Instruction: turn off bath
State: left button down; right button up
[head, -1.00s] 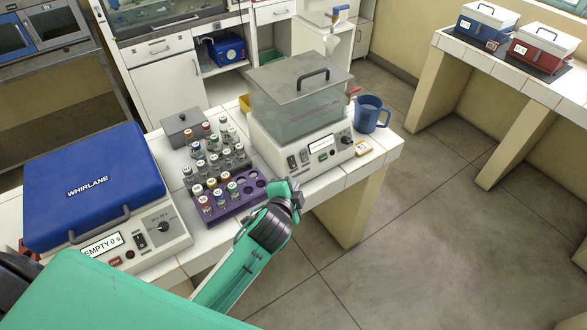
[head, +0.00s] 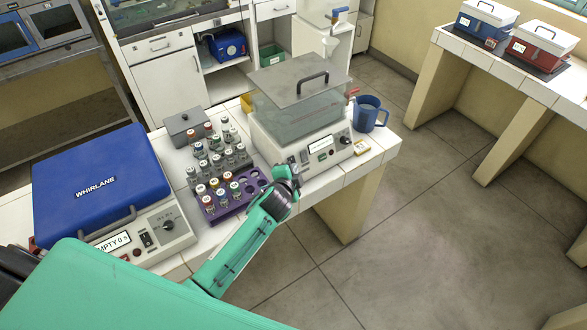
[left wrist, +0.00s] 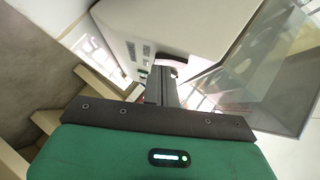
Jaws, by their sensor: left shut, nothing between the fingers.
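The bath is a clear tank with a grey lid on a white base (head: 342,153). It stands on the tiled bench, with a small display (head: 321,145), buttons, a knob (head: 345,140) and a dark switch (head: 291,161) on its front panel. My left gripper (head: 296,169) is shut and empty, close in front of the switch at the panel's left end. In the left wrist view its closed fingers (left wrist: 161,86) point at the base's white front (left wrist: 150,28); I cannot tell whether they touch it. My right gripper is not in view.
A purple rack (head: 236,203) of capped vials stands left of the bath, close to my left arm. A blue mug (head: 369,113) stands right of the bath. The floor right of the bench is clear.

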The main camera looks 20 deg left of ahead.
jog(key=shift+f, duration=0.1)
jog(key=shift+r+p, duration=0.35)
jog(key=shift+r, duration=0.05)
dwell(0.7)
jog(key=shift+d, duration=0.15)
